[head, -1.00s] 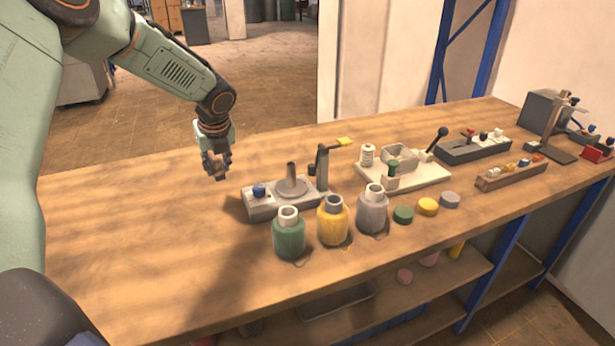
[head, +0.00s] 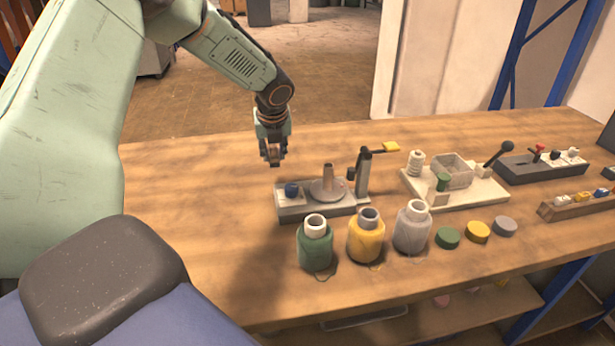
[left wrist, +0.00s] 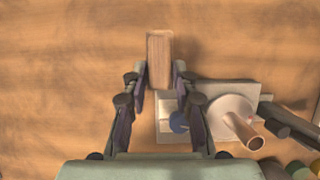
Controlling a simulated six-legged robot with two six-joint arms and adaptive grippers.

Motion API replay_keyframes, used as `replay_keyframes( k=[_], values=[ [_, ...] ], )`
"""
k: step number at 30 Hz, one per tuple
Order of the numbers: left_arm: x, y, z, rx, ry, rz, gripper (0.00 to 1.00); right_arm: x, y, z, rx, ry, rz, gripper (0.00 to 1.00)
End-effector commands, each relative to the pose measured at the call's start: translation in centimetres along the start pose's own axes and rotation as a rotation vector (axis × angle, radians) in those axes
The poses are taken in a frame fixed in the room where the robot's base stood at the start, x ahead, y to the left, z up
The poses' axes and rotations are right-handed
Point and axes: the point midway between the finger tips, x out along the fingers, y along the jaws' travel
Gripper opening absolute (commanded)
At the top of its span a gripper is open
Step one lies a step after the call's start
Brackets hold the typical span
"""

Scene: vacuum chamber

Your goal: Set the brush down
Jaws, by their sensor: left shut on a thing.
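My left gripper (head: 272,156) hangs over the wooden bench, just behind and left of a grey base with a round plate. In the left wrist view its two fingers (left wrist: 160,78) are shut on a light-brown wooden block (left wrist: 160,56), which I take for the brush. The block sticks out beyond the fingertips, with bare bench around its far end. Its bristles are not visible, and I cannot tell whether it touches the bench. In the head view the fingers mostly hide it. My right gripper is not in view.
The grey base (head: 290,211) carries a blue knob, an upright tube and a lever post. Green (head: 316,249), yellow (head: 366,242) and grey (head: 412,232) bottles stand in front, with loose caps to their right. The bench top (head: 190,215) is clear on the left.

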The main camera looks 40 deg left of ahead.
Motion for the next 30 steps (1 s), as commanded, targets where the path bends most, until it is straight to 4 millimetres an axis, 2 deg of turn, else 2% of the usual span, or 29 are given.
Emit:
replay_keyframes(
  k=[1,3,11,18,29,30],
  values=[
    [1.2,0.1,-0.6,0.001,0.002,0.002,0.0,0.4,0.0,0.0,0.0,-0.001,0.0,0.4],
    [2.2,0.1,-1.0,0.001,0.001,0.002,0.0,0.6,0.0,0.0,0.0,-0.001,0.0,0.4],
    [4.0,0.0,-1.6,0.0,-0.001,0.0,0.0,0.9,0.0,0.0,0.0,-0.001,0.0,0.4],
    [6.8,-0.1,-2.6,0.0,-0.001,0.001,0.0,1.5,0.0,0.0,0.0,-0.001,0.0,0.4],
    [7.1,-0.3,-2.6,0.0,-0.001,0.0,0.0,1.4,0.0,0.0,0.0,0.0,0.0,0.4],
    [7.1,-0.3,-2.6,-0.001,-0.001,-0.001,0.3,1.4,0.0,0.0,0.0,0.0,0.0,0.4]
  ],
)
